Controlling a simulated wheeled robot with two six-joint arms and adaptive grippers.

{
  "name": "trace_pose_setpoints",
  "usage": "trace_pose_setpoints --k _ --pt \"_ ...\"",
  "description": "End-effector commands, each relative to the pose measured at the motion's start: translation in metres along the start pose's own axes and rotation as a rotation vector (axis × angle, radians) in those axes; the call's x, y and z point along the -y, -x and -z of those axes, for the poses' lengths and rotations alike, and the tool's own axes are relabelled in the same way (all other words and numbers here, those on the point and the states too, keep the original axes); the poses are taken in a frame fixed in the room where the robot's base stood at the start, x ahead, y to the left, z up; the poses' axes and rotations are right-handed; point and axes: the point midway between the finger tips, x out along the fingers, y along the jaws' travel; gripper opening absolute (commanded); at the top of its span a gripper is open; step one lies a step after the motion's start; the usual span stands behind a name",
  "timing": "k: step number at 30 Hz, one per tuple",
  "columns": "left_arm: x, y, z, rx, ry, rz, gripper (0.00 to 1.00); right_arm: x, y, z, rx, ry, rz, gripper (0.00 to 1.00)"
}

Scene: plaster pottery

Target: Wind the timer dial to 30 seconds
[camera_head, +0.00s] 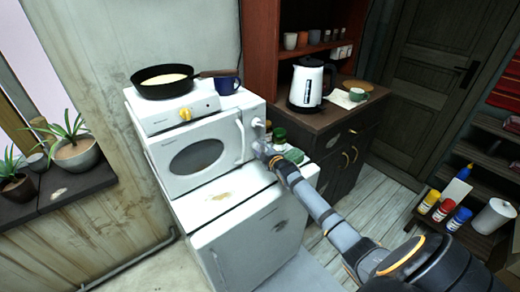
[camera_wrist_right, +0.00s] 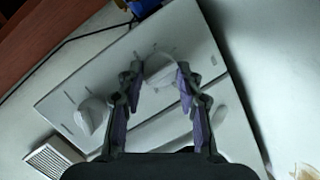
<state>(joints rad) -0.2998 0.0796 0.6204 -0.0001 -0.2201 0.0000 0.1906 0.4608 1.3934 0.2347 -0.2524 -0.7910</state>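The white microwave oven (camera_head: 200,155) stands on a white cabinet, with two pale dials on its front panel. Dial markings are too small to read. My left gripper is out of view.
A hot plate (camera_head: 160,120) with a yellow knob and a black frying pan (camera_head: 150,88) sits on the microwave, beside a blue mug (camera_head: 228,85). The door handle (camera_head: 240,142) is close to the dials. A kettle (camera_head: 306,88) stands at right.

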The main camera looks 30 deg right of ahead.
Motion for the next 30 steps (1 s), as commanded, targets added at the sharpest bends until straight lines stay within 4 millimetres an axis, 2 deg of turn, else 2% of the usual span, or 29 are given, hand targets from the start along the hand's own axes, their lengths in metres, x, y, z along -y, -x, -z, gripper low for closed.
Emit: trace_pose_setpoints --k 1,5,17,30 --pt "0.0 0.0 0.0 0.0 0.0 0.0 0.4 0.0 0.0 0.0 0.0 0.001 0.0 0.21" --pt "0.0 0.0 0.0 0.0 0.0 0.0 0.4 0.0 0.0 0.0 0.0 0.001 0.0 0.04" --pt "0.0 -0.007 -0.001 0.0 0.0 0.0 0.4 0.0 0.0 -0.001 -0.006 -0.085 0.026 0.04" --pt "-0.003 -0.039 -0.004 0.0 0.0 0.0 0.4 0.0 -0.001 -0.005 -0.03 -0.446 0.136 0.04"
